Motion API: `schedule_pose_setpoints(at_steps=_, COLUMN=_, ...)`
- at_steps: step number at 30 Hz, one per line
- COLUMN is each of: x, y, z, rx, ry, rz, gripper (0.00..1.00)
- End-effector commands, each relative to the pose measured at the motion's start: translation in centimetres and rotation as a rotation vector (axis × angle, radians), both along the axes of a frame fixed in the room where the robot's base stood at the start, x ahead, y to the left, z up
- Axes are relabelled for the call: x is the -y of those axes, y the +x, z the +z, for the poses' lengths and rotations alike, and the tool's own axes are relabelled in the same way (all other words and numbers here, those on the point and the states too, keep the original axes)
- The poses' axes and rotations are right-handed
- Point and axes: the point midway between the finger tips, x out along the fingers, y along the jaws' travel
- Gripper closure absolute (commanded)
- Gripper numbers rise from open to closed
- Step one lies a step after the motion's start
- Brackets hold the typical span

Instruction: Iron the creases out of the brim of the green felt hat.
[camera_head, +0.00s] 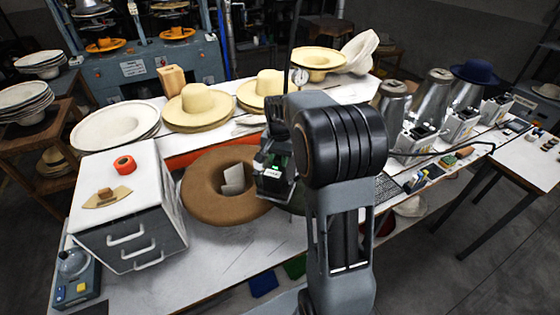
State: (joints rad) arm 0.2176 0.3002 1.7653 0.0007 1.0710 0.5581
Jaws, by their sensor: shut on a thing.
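My gripper (278,143) is over the middle of the table, partly hidden behind my arm. It is shut on a dark boxy tool with a green light and a white label, which looks like the iron (272,178). The tool is just right of a brown wide-brimmed hat (205,205) that lies with its opening up and a pale card inside. A dark green sliver of brim, likely the green felt hat (297,204), shows below the tool. My arm hides most of it, so its creases and any contact with the tool cannot be told.
A white drawer cabinet (122,218) stands at the table's left. Straw hats (200,108) line the back. Metal pots (436,95) and small machines (461,124) stand at the right. A thin dark cable or hose (297,30) rises behind my arm.

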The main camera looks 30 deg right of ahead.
Motion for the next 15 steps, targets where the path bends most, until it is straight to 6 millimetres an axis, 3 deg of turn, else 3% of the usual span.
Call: schedule_pose_setpoints(at_steps=15, x=0.1, y=0.0, z=3.0, rx=0.001, ry=-0.001, rz=-0.002, gripper=1.0)
